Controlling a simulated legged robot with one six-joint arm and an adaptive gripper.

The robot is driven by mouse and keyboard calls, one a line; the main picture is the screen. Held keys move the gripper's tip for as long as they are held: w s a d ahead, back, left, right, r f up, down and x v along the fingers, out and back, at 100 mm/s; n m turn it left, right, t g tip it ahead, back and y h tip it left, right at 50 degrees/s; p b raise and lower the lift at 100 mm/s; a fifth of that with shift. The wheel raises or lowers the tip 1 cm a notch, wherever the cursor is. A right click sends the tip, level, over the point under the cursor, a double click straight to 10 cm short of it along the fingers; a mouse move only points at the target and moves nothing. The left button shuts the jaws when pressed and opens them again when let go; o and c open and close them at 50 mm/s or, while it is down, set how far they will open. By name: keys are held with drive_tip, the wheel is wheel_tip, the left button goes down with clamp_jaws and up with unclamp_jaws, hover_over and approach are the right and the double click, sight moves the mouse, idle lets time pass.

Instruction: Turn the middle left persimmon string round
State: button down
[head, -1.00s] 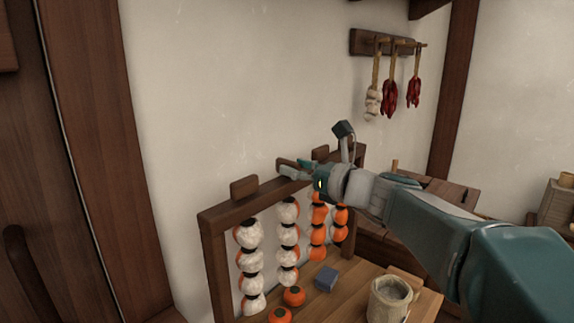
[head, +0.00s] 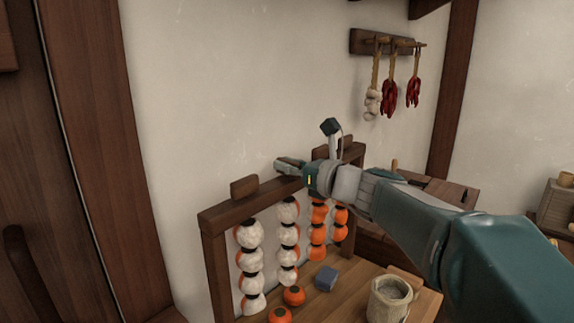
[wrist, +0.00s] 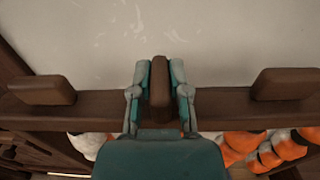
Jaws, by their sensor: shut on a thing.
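The middle left persimmon string (head: 288,225) hangs in the wooden rack, its visible side mostly white with some orange at the edges. My gripper (head: 288,163) is at the rack's top rail, above that string. In the wrist view my gripper (wrist: 160,72) is shut on a brown wooden knob (wrist: 160,84), one finger on each side. This knob stands crosswise to the rail, while the left knob (wrist: 42,90) and the right knob (wrist: 286,84) lie along it. My gripper hides most of the held knob in the head view.
The left string (head: 250,262) is mostly white; the middle right string (head: 318,232) and right string (head: 341,224) are orange. Loose persimmons (head: 293,296), a blue block (head: 326,279) and a mug (head: 388,299) stand in front on the table. Dried bundles (head: 389,85) hang on the wall.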

drive_tip(key=shift+g, duration=0.3)
drive_tip(key=n+g+y, duration=0.2)
drive_tip(key=g, duration=0.1)
drive_tip(key=n+g+y, duration=0.2)
drive_tip(key=n+g, duration=0.1)
drive_tip(key=shift+w+g, duration=0.1)
drive_tip(key=shift+g, duration=0.3)
drive_tip(key=n+g+y, duration=0.1)
drive_tip(key=n+g, duration=0.4)
drive_tip(key=g, duration=0.2)
drive_tip(key=shift+g, duration=0.4)
drive_tip(key=c, duration=0.6)
unclamp_jaws()
drive_tip(key=shift+d, duration=0.1)
